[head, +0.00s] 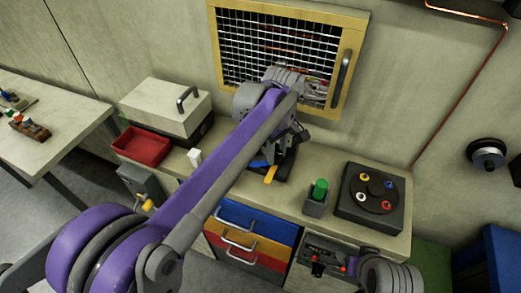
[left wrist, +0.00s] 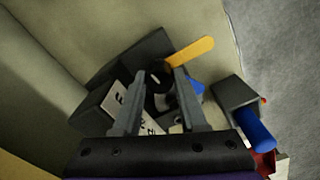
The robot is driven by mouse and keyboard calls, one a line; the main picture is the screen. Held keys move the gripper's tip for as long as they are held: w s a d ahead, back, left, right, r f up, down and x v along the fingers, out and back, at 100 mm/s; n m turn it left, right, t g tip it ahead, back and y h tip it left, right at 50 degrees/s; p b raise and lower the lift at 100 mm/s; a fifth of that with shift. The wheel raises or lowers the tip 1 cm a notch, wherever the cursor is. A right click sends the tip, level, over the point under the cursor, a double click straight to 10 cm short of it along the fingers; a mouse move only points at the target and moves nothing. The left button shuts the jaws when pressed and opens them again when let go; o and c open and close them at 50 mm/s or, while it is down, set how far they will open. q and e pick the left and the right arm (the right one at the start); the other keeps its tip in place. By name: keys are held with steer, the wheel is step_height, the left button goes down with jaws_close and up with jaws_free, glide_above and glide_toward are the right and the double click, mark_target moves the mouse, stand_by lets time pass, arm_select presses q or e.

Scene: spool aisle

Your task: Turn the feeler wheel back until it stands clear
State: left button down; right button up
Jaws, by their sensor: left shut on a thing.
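My left gripper (head: 290,140) reaches down over a dark device with a blue part (head: 259,163) and a yellow tab (head: 271,174) on the bench. In the left wrist view its two fingers (left wrist: 161,77) are closed about a dark round part (left wrist: 158,73), which looks like the feeler wheel. The fingers hide much of it, and whether it stands clear cannot be told. The yellow tab (left wrist: 190,52) sticks out just beyond the fingertips. A white lettered plate (left wrist: 123,102) lies beside the left finger. Only a ribbed part of my right arm shows clearly, at lower right.
The bench holds a red tray (head: 142,146), a lidded box (head: 165,105), a green-topped holder (head: 318,192) and a black box with coloured knobs (head: 372,198). A mesh door (head: 362,50) is behind.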

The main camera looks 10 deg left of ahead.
mark_target(277, 153)
arm_select(q)
steer(key=shift+n, duration=2.2)
arm_select(e)
steer(key=shift+w+a+r, duration=0.25)
steer(key=shift+w+r, duration=0.05)
steer(key=shift+r, duration=0.05)
arm_select(q)
steer(key=shift+c, duration=2.2)
jaws_free()
step_height(277, 153, up, 11)
steer(key=p, duration=0.1)
arm_select(e)
steer(key=shift+w+r, duration=0.2)
steer(key=shift+r, duration=0.4)
